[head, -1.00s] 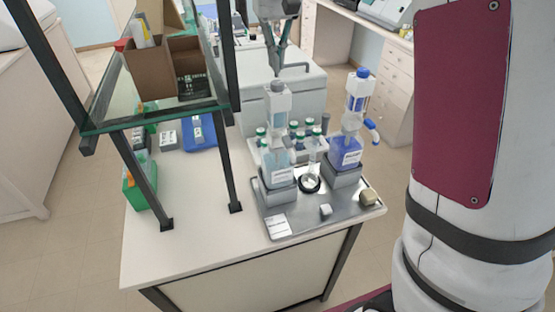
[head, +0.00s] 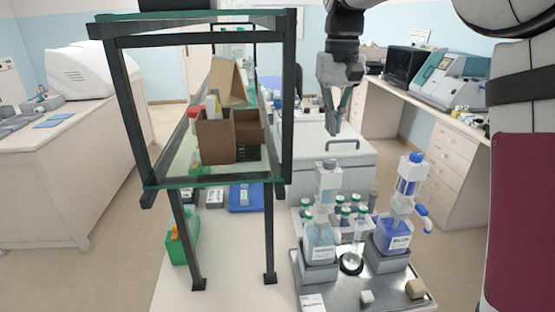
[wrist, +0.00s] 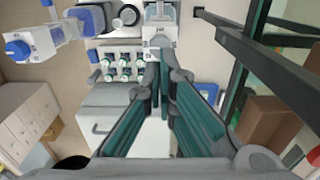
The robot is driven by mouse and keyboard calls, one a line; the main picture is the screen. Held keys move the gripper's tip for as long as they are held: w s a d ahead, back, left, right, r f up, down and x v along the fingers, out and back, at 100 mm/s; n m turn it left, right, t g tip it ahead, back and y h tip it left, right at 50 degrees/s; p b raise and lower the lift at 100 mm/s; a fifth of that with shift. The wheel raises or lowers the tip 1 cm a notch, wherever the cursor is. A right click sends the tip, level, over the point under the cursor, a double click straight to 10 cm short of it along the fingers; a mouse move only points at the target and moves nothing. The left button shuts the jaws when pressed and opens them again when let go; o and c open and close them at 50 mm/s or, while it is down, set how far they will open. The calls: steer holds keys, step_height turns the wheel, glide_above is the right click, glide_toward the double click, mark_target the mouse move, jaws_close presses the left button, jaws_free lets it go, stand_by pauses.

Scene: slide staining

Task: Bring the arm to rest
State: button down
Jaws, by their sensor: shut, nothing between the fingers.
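My gripper (head: 335,125) hangs pointing down in the head view, above and behind the staining bottles, with nothing in it. Its fingers are shut; they also show in the wrist view (wrist: 166,62). Below it stand a light-blue-liquid bottle (head: 320,240) and a dark-blue-liquid bottle (head: 395,235), upright in grey holders on a metal tray (head: 385,291). The gripper is apart from both. Several green-capped small bottles (head: 341,215) stand in a white rack behind them. In the wrist view the dark-blue bottle (wrist: 45,42) is at upper left.
A black-framed glass shelf (head: 280,100) with a cardboard box (head: 220,140) stands left of the gripper. A blue tray (head: 245,200) lies beneath it. A white cabinet (head: 350,165) stands behind the bottles. Benches with instruments (head: 440,75) line the right; open air surrounds the arm above the bottles.

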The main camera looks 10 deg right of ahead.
steer(key=s+r+t+b, duration=0.1)
steer(key=s+t, duration=0.2)
steer(key=s, duration=1)
steer(key=s+f+t+b, duration=0.1)
steer(key=s+f+t, duration=0.1)
steer(key=s+f, duration=0.6)
steer(key=s, duration=0.4)
steer(key=shift+t+b, duration=0.3)
steer(key=shift+b, duration=0.05)
